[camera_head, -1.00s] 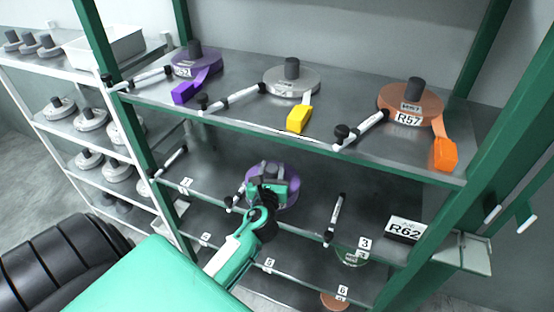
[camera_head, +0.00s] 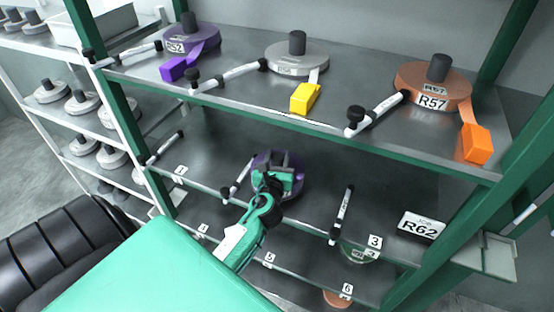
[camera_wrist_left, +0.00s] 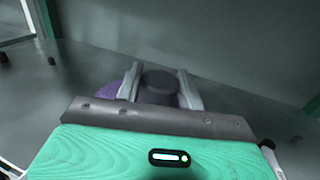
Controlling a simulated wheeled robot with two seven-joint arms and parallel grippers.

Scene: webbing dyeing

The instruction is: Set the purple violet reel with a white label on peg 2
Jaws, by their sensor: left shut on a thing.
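The purple violet reel (camera_head: 297,184) is on the middle shelf, partly covered by my left gripper (camera_head: 277,163). The left gripper is shut on the reel's dark hub; in the left wrist view the two fingers flank the hub (camera_wrist_left: 158,86), with a bit of the purple disc (camera_wrist_left: 108,90) beside them. The reel's white label is hidden. A white peg with a dark end (camera_head: 238,180) is just left of the reel. Number card 2 is not visible, hidden by my arm. Whether the reel touches the shelf I cannot tell. My right gripper is not in view.
The upper shelf holds another purple reel (camera_head: 190,36), a grey reel with a yellow tail (camera_head: 297,58) and an orange reel (camera_head: 433,88). Pegs lie along the shelf fronts, one by card 3 (camera_head: 375,241). An R62 sign (camera_head: 421,227) stands at right. A green post (camera_head: 112,115) is at left.

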